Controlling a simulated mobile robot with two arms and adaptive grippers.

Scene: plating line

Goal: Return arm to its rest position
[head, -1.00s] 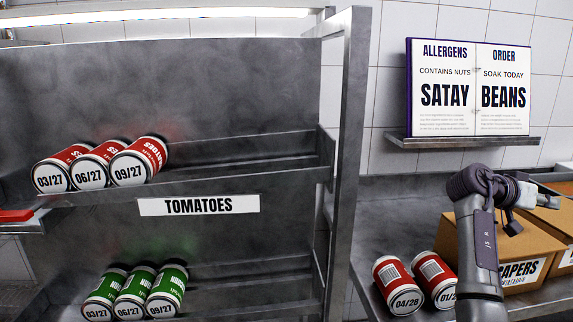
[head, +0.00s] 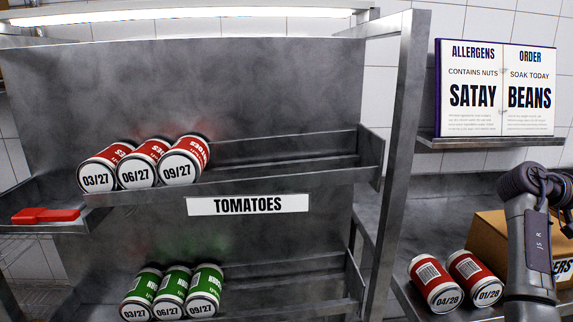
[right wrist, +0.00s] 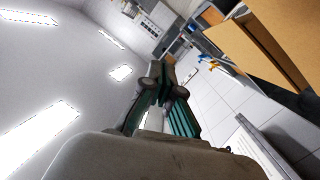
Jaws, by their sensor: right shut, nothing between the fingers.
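My right arm (head: 530,240) rises at the right edge of the head view, in front of a cardboard box. Its far end is cut off there. In the right wrist view my right gripper (right wrist: 160,70) has its dark green fingers together and nothing between them. It points into open room, with the ceiling to its left and the tiled wall to its right. My left arm and gripper are not in view.
Red cans (head: 145,165) lie on the TOMATOES shelf (head: 330,175), green cans (head: 170,293) below. Two red cans (head: 455,282) lie on the right counter beside a cardboard box (head: 487,235). An open book (head: 495,90) stands on a wall ledge (head: 480,143). A red object (head: 45,215) is at left.

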